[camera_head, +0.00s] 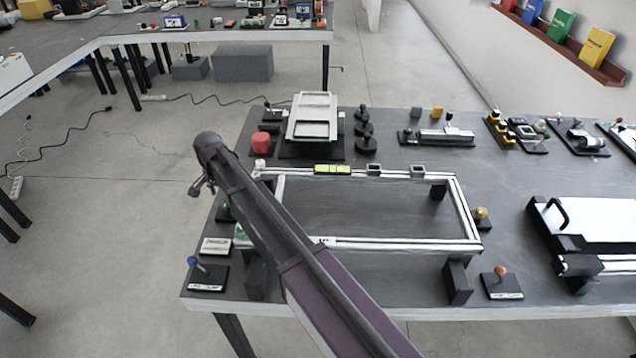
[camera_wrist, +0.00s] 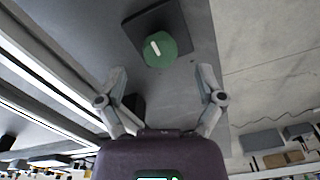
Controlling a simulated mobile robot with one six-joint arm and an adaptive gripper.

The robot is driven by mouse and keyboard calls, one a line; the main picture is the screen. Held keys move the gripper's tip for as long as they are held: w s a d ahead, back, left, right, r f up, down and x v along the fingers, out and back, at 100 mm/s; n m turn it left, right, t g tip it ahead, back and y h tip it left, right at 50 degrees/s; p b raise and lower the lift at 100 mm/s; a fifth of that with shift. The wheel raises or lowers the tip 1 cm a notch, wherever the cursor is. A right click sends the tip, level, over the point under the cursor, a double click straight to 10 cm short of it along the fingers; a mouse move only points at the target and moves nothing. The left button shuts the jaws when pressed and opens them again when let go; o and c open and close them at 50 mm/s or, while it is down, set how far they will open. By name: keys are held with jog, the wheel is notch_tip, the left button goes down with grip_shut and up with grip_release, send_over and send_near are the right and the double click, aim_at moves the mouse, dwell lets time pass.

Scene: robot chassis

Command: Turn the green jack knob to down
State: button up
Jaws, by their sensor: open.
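In the wrist view the green jack knob (camera_wrist: 160,48) is a round green disc with a short white mark on its face, mounted on a dark plate (camera_wrist: 140,24). The mark is slightly tilted from the picture's vertical. My gripper (camera_wrist: 163,73) is open and empty. Its two fingers are spread apart, and the knob appears just beyond and between the tips, without visible contact. In the head view my arm crosses in front of the table's left side. Small green parts (camera_head: 225,210) show beside it, but I cannot tell which is the jack knob.
A metal frame (camera_head: 400,243) stands on the dark table to the right of my arm. A blue-knobbed lever (camera_head: 193,262) and an orange-knobbed lever (camera_head: 500,271) sit near the front edge. A red knob (camera_head: 261,142) stands behind. Open floor lies left of the table.

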aim_at(225, 203)
jog(key=shift+r+p, duration=5.1)
jog(key=shift+r, duration=0.3)
jog(key=s+d+f+n+b, duration=0.1)
jog(key=s+d, duration=0.2)
jog(key=d, duration=1.1)
jog(key=s+d+f+n+b, duration=0.2)
jog(key=s+d, duration=0.1)
jog(key=d, duration=1.1)
jog(key=shift+s+d, duration=0.15)
jog(key=shift+d, duration=0.25)
jog(key=s+d+n, duration=0.2)
jog(key=s+d, duration=0.8)
jog(key=d, duration=0.4)
jog(key=shift+s+d, duration=0.25)
